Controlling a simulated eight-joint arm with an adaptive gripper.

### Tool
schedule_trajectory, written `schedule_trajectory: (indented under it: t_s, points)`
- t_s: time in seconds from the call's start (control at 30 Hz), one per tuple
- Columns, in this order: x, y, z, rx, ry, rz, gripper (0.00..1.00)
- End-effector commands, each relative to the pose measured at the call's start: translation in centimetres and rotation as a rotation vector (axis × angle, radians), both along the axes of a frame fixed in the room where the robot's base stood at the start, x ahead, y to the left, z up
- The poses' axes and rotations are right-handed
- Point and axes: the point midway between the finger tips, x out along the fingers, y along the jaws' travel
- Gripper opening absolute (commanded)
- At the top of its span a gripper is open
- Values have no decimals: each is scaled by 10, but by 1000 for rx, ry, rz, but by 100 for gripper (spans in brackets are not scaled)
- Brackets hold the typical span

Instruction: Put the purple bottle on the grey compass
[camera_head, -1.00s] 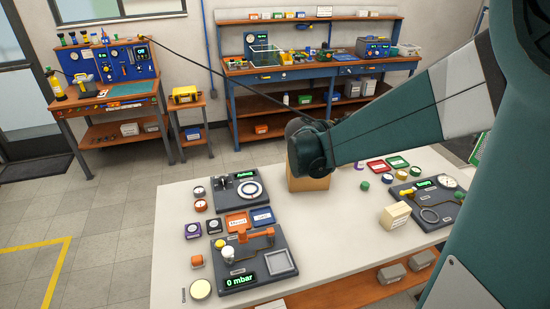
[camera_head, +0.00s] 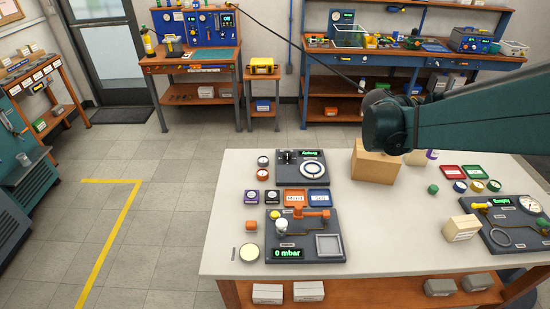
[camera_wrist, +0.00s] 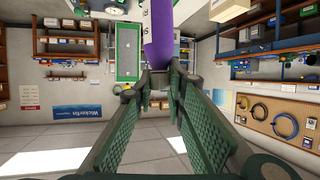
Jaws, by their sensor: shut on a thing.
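The purple bottle (camera_wrist: 158,40), with a white label, sits between my gripper's fingertips (camera_wrist: 160,78) in the wrist view. My gripper is shut on it. In the head view my arm's dark teal end hides the fingers. A small white and purple piece, probably the bottle (camera_head: 432,155), shows just below the arm, right of the cardboard box. A small round grey-rimmed dial, probably the grey compass (camera_head: 263,161), lies at the table's back left, beside the dark rotary panel. Its top looks clear. My arm end is well to its right.
An orange-rimmed dial (camera_head: 263,174) lies just in front of the grey one. A dark panel (camera_head: 314,178) stands close on the right. The cardboard box (camera_head: 375,163) stands below my arm. Orange and blue trays (camera_head: 319,205) lie in front. The white table (camera_head: 230,225) is bare along its left edge.

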Motion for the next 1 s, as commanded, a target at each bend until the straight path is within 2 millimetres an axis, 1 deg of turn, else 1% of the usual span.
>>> schedule_trajectory:
  t_s: [0.27, 0.37, 0.47, 0.57, 0.6, 0.67, 0.7, 0.77, 0.8, 0.97, 1.0]
  points:
    - [31, 34, -14, 1, -3, 122, 0]
    - [46, 52, -21, 2, -5, 185, 0]
    - [64, 77, -28, 3, -7, 267, 0]
    - [84, 107, -36, 5, -10, 366, 0]
    - [93, 120, -39, 5, -10, 407, 0]
    - [104, 140, -43, 7, -12, 468, 0]
    - [111, 153, -45, 7, -12, 508, 0]
    - [122, 173, -47, 8, -14, 567, 0]
    - [129, 187, -49, 8, -15, 607, 0]
    - [154, 244, -52, 13, -18, 765, 0]
    - [159, 259, -52, 14, -19, 804, 0]
